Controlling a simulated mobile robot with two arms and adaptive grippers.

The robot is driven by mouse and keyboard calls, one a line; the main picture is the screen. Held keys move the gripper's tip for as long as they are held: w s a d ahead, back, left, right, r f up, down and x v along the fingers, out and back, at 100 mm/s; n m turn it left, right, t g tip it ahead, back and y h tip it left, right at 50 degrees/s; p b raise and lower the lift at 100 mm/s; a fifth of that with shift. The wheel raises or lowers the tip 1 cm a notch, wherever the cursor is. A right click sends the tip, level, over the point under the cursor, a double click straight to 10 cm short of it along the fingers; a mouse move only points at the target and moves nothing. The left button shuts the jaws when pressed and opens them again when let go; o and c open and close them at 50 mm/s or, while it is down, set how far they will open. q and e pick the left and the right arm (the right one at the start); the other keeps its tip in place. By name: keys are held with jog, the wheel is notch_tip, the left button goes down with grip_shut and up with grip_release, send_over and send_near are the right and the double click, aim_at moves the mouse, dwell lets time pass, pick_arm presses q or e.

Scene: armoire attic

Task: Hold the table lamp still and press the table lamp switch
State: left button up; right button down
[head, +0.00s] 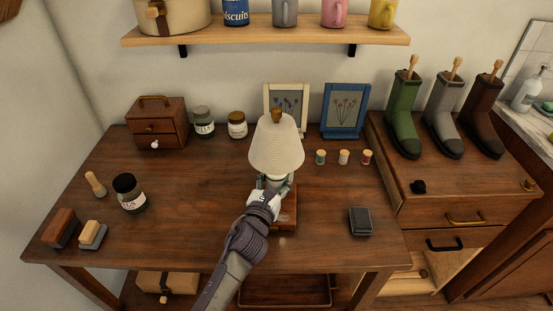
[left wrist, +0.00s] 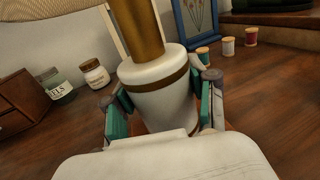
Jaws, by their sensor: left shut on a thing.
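The table lamp (head: 277,145) stands upright near the middle of the wooden table, with a cream shade, a wooden knob on top and a reddish wooden base (head: 287,215). My left gripper (head: 271,187) reaches in from the front and is shut on the lamp's stem below the shade. In the left wrist view its two teal-padded fingers (left wrist: 163,108) sit on either side of the white lamp body (left wrist: 158,83), below a brass neck (left wrist: 137,30). A small pale spot on the front of the base may be the switch; I cannot tell. My right gripper is not in view.
A dark box (head: 360,221) lies right of the lamp, with three thread spools (head: 343,157) behind it. Two picture frames (head: 345,111) stand behind. Jars (head: 129,194), brushes (head: 93,234) and a small drawer chest (head: 157,122) are at left. A shelf (head: 265,32) hangs above.

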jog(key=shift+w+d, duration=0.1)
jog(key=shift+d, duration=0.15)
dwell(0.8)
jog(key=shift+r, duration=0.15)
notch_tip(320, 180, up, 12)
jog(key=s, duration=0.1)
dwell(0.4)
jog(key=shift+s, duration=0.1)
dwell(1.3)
